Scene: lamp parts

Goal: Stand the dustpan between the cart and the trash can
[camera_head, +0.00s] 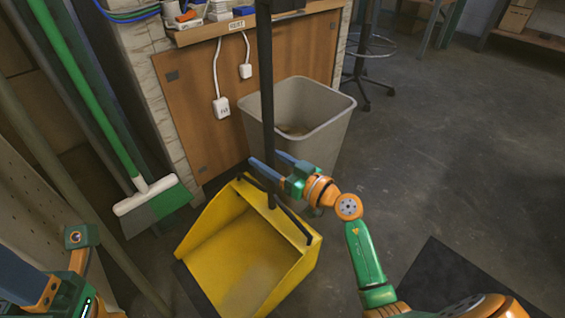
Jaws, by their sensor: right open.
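The yellow dustpan (219,246) rests on the floor, its open side toward the lower left. Its long black handle (266,80) rises upright past the top edge. The grey trash can (318,140) stands just behind it. My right gripper (266,158) is open, its blue fingers at either side of the lower handle. I cannot tell whether they touch it. Part of my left gripper (20,278) shows at the lower left edge; its jaw opening is not clear. I cannot clearly identify a cart.
A wood-panelled cabinet (195,120) with hanging white plugs stands behind the dustpan. A green broom (100,110) leans at the left. A dark mat (455,280) lies at the lower right. The floor at the right is mostly clear.

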